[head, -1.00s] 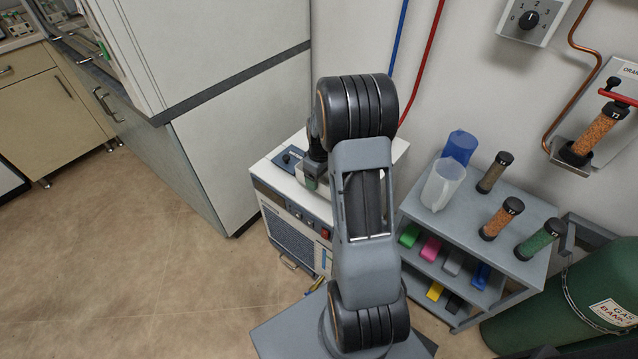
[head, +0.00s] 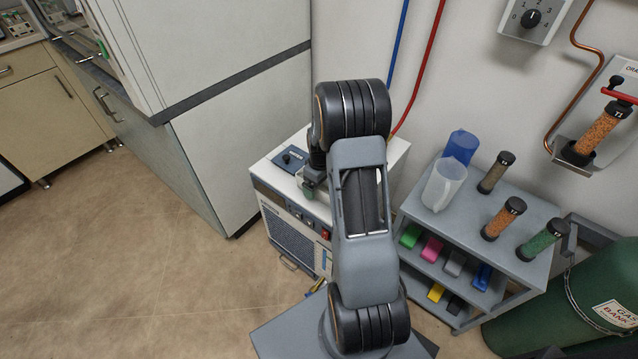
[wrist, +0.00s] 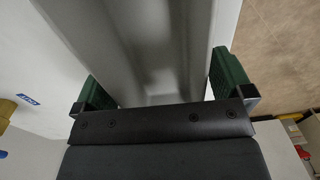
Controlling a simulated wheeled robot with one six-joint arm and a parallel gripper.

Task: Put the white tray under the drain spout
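My gripper (head: 309,187) is low over the top of the white bench unit (head: 283,172) in the head view, partly hidden by my arm. In the wrist view its two green fingers stand wide apart, with a pale grey, trough-shaped thing (wrist: 155,55) between them. It looks like the white tray, but only part of it shows. Its sides run very close to both fingers; I cannot tell whether they press on it. A small yellow-handled part (head: 318,285) shows low at the unit's front; I cannot make out the drain spout, partly behind my arm.
A grey shelf cart (head: 527,268) with jugs, capped tubes and coloured blocks stands to the right. A green gas cylinder (head: 590,300) is at the lower right. A tall white cabinet (head: 240,130) stands left of the unit. The floor (head: 150,260) at left is clear.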

